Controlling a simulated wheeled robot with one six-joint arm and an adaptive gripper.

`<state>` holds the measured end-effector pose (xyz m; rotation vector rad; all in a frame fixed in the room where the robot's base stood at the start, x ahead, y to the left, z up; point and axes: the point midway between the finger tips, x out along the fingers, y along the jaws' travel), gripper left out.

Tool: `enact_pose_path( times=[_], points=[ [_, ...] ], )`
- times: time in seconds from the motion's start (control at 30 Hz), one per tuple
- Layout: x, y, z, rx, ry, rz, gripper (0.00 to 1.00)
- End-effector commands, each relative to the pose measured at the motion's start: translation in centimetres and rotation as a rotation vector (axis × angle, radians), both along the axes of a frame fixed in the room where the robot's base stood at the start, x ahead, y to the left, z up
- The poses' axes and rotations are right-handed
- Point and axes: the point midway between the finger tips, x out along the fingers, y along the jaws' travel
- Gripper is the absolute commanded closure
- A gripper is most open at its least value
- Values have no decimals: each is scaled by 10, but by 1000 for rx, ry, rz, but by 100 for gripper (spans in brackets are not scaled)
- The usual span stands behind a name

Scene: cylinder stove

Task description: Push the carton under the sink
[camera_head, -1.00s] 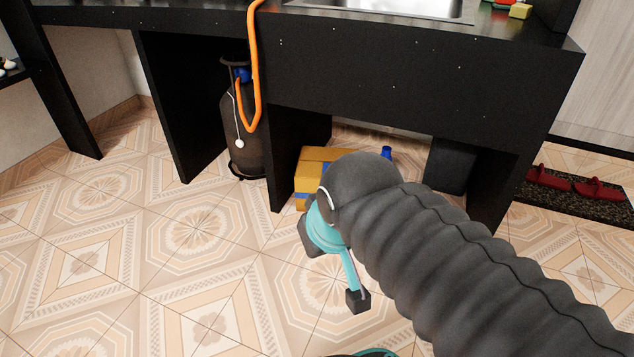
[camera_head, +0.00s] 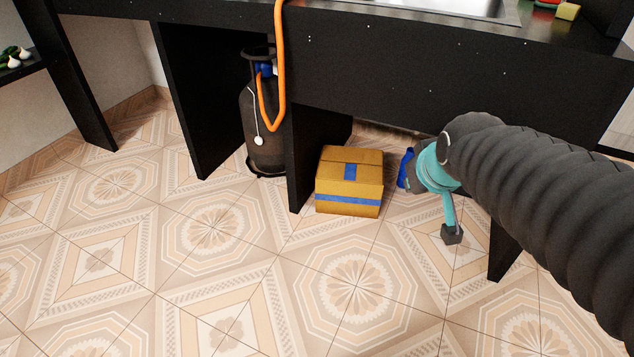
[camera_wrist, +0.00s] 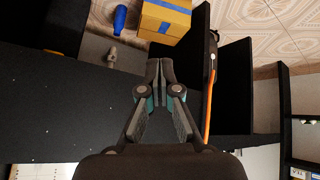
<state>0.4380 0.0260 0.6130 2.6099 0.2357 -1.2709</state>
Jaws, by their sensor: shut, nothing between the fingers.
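The carton (camera_head: 349,181) is a yellow-brown box with blue tape. In the head view it sits on the tiled floor at the front of the opening under the sink counter, beside the black panel on its left. In the wrist view the carton (camera_wrist: 165,20) is at the top, beyond my fingertips and apart from them. My gripper (camera_wrist: 160,66) is shut and empty, in front of the black counter front. The sink (camera_head: 440,8) is a steel basin in the counter top, partly cut off.
A blue bottle (camera_head: 405,168) stands right of the carton; it also shows in the wrist view (camera_wrist: 119,19). A dark gas cylinder (camera_head: 263,125) with an orange hose (camera_head: 279,70) stands left of the panel (camera_head: 316,145). The tiled floor in front is clear.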

Motion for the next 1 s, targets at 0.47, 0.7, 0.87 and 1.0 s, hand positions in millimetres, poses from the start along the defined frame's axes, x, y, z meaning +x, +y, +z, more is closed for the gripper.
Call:
enact_pose_path(
  times=[0.47, 0.7, 0.87, 1.0],
  points=[
    [201, 54, -38, -219, -261, 311, 100],
    [282, 87, -86, -351, -398, 433, 100],
    [325, 111, -127, -450, -487, 508, 100],
    [354, 131, -169, -543, -566, 566, 100]
  ],
)
